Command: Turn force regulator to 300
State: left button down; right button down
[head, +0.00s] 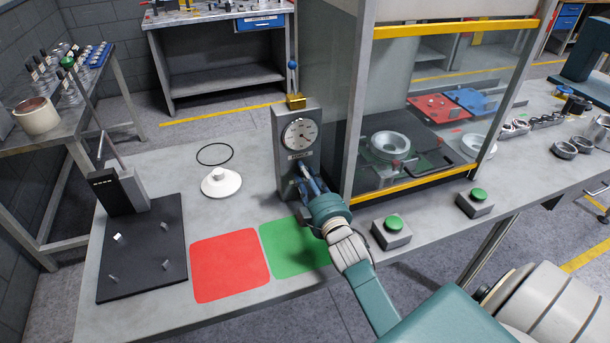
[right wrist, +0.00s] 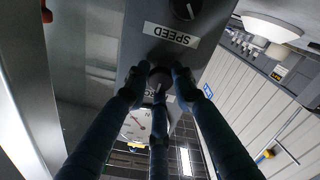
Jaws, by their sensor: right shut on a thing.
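The grey control box (head: 283,150) stands upright on the table, left of the press frame. Its round white gauge (head: 299,133) faces me; its reading is too small to tell. My right gripper (head: 306,178) is at the lower front of the box. In the right wrist view, upside down, its fingers (right wrist: 158,82) are shut on a dark round knob (right wrist: 159,76), the force regulator, beside a partly covered label. The gauge (right wrist: 137,126) shows behind the fingers, partly hidden. A second knob (right wrist: 185,8) sits by the SPEED label (right wrist: 170,35). My left gripper is not in view.
A red mat (head: 229,265) and green mat (head: 292,248) lie before the box. A white disc (head: 221,183) and black ring (head: 215,154) lie to its left. The press's yellow lower bar (head: 417,188) and two green buttons (head: 394,222) (head: 478,195) are close on the right.

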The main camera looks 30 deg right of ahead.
jog(key=c, duration=1.5)
grip_release()
jog(key=shift+d+f, duration=0.2)
jog(key=shift+d, duration=0.05)
jog(key=shift+s+a, duration=0.1)
jog(key=v, duration=1.2)
